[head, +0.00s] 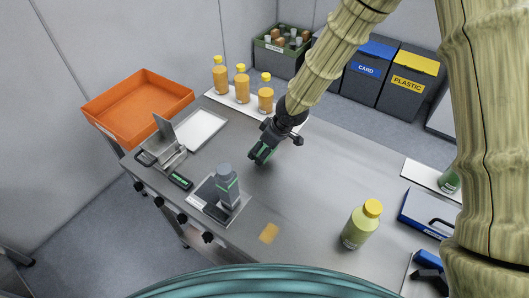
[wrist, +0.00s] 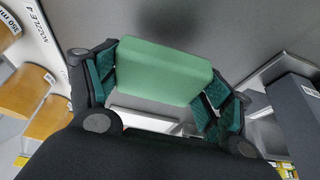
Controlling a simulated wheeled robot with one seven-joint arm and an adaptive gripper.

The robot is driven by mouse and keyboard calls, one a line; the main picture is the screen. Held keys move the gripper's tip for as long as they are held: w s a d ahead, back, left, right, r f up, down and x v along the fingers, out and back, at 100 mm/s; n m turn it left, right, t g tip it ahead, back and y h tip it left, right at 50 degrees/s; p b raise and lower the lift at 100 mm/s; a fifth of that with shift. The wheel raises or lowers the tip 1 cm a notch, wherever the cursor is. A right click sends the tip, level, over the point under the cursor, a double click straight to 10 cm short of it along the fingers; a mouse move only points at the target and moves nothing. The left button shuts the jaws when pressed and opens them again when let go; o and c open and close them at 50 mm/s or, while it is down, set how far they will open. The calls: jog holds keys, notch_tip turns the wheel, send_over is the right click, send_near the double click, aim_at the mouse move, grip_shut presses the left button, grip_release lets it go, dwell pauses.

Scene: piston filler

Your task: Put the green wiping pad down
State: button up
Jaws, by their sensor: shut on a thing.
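The green wiping pad (wrist: 162,68) is a light green block between the two fingers of my gripper (wrist: 160,92) in the wrist view. My gripper is shut on it. In the head view my gripper (head: 263,153) points down over the middle of the steel table (head: 310,180). The pad is hard to make out there, with only small green parts showing at the fingers. I cannot tell whether the pad touches the table.
Orange bottles (head: 242,85) stand on a white strip behind my gripper. A grey bottle (head: 227,186) stands left in front, a yellow-capped bottle (head: 361,224) to the right. An orange tray (head: 137,105) is far left.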

jog(key=shift+w, duration=0.35)
jog(key=shift+f+p, duration=0.65)
jog(key=shift+f, duration=1.2)
jog(key=shift+s+f, duration=0.1)
jog(key=o, duration=1.3)
jog(key=shift+b+v, duration=0.85)
jog(key=shift+v, duration=5.3)
